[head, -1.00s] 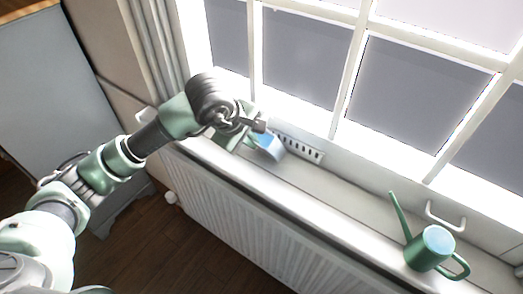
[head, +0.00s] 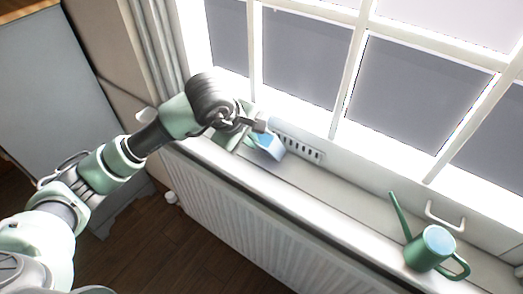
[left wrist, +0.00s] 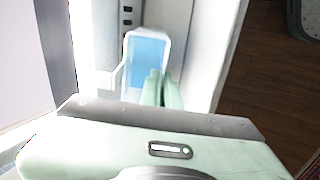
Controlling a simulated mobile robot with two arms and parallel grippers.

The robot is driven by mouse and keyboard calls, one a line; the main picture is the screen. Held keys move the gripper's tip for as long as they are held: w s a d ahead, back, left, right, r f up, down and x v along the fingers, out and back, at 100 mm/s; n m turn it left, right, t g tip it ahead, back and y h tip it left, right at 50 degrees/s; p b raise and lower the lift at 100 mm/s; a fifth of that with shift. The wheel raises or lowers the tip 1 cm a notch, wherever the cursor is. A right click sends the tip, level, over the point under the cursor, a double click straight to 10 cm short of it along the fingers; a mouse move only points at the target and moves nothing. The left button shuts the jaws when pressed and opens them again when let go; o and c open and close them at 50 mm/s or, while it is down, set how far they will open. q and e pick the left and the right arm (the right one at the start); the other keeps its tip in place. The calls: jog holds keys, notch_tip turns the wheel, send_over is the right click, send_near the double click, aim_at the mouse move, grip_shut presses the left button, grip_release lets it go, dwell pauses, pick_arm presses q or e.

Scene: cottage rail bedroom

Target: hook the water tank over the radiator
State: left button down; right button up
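The water tank (head: 270,147) is a small white container with a blue inside. It is over the windowsill near the left end, away from the front of the radiator. My left gripper (head: 256,128) reaches it from the left. In the left wrist view, its green fingers (left wrist: 162,88) are close together at the near edge of the tank (left wrist: 147,60), apparently pinching its wall. The exact contact is partly hidden. The white ribbed radiator (head: 250,228) stands below the sill. My right gripper is not in view.
A green watering can (head: 428,249) stands on the right part of the sill (head: 345,205). A slotted vent (head: 300,149) and a window handle (head: 444,218) are behind. A grey cabinet (head: 52,90) is at left. The middle sill is clear.

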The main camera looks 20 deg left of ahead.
pick_arm(q)
jog(key=shift+r, duration=0.15)
jog(key=shift+r+p, duration=0.45)
jog(key=shift+r, duration=0.95)
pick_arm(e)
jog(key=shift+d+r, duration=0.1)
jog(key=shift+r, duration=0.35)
pick_arm(q)
jog(key=shift+f, duration=0.1)
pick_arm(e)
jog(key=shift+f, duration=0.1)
